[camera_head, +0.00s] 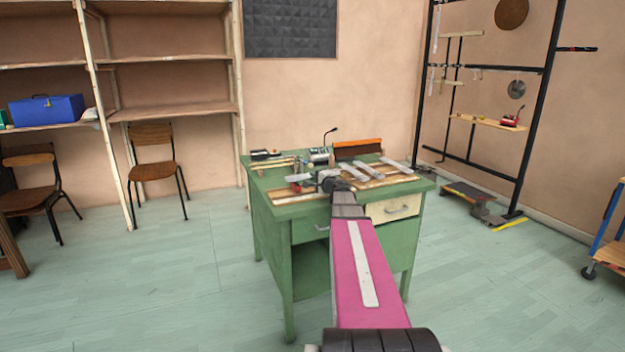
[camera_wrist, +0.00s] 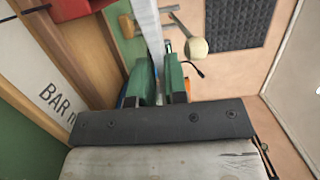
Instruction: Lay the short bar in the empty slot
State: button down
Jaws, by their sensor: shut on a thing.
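My gripper (camera_wrist: 165,85) has its green fingers shut on a pale grey metal bar (camera_wrist: 151,28), which runs up and away from between them in the wrist view. In the head view my gripper (camera_head: 330,180) is over the front left of the green desk, and the bar in it is hard to make out. Wooden rails (camera_head: 372,184) lie on the desk with pale metal bars (camera_head: 352,171) (camera_head: 396,165) across them, to the right of my gripper. The wrist view shows a wooden rail (camera_wrist: 88,45) at left. I cannot make out the empty slot clearly.
A mallet with a round head (camera_wrist: 197,48) and a white "BAR" label (camera_wrist: 58,98) show in the wrist view.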

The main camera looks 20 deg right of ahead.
jog(key=shift+x, duration=1.1)
jog(key=shift+s+f, duration=0.1)
jog(key=shift+f, duration=0.4)
jog(key=shift+f, duration=0.15)
jog(key=c, duration=1.1)
grip_release()
jog(key=shift+f, duration=0.1)
jog(key=shift+c, duration=0.2)
jog(key=v, duration=1)
jog(key=shift+s+d, duration=0.35)
jog(key=shift+s, duration=0.15)
